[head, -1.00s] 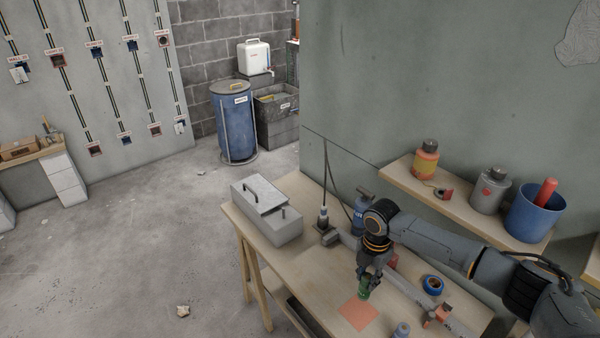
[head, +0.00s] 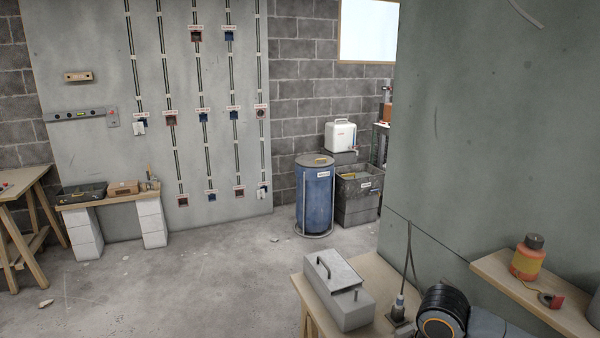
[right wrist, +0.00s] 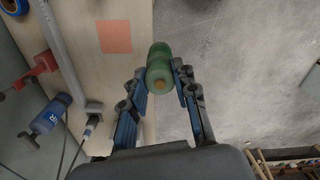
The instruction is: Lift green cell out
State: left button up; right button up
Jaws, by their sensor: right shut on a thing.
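The green cell (right wrist: 158,66) is a ribbed green cylinder with a tan spot on its end. My right gripper (right wrist: 163,78) is shut on it in the right wrist view, with a blue-and-black finger on either side. Behind the cell, that view shows the edge of the wooden bench (right wrist: 122,66) and the concrete floor. In the head view only a dark part of my right arm shows at the bottom right; the right gripper and cell are out of that picture. My left gripper is in neither view.
A grey metal box (head: 345,305) stands on the bench's far end. An orange square (right wrist: 115,36), a blue bottle (right wrist: 50,113) and a red clamp (right wrist: 42,64) are in the right wrist view. A blue barrel (head: 315,200) stands beyond open floor.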

jog(key=s+a+r+m+b, duration=0.1)
jog(key=s+a+r+m, duration=0.1)
jog(key=s+m, duration=0.5)
jog(key=shift+s+r+m+b, duration=0.2)
jog(key=shift+r+m+b, duration=0.2)
jog(key=shift+r+m, duration=0.15)
